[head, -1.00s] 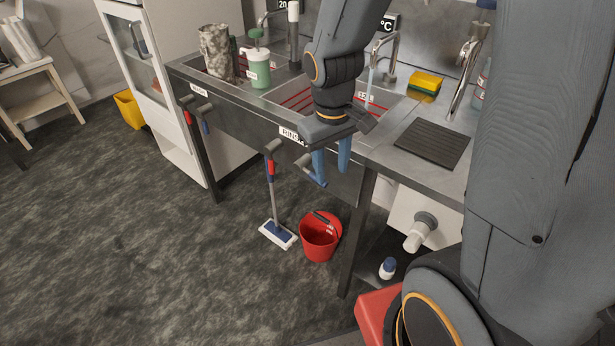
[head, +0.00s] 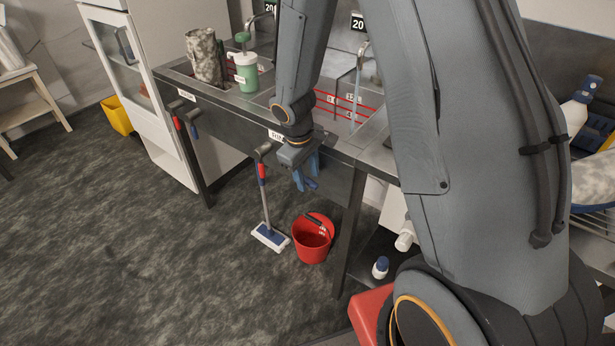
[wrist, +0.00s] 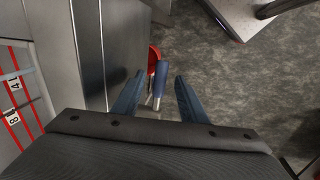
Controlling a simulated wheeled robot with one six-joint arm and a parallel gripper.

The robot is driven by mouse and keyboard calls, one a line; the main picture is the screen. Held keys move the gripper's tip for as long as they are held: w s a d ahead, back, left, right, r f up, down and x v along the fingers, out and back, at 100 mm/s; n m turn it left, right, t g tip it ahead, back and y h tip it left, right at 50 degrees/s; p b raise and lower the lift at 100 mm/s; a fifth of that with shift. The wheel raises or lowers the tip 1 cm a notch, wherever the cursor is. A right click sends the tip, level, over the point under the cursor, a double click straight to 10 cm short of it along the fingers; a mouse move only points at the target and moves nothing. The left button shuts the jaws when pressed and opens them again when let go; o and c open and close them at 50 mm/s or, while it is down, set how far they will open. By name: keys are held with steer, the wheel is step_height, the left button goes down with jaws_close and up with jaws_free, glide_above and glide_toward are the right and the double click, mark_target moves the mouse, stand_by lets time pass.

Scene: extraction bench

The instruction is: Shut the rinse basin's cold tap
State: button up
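The rinse basin (head: 340,112), the right one in the bench, has red level lines, and a thin stream of water falls into it from its spout. A blue-sleeved lever tap (wrist: 160,80) shows between my fingers in the wrist view, with a gap on both sides. My gripper (head: 306,178) is open around that lever, below the bench front, and mostly hides it in the head view. My fingers also show in the wrist view (wrist: 155,97). A red-sleeved lever (head: 262,170) hangs just left of my gripper, on the same front panel.
The left basin's red and blue levers (head: 193,130) hang farther left. A red bucket (head: 312,240) and a mop (head: 270,238) stand on the floor below.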

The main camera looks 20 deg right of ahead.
steer(key=shift+f, duration=0.4)
steer(key=shift+c, duration=0.3)
jaws_close()
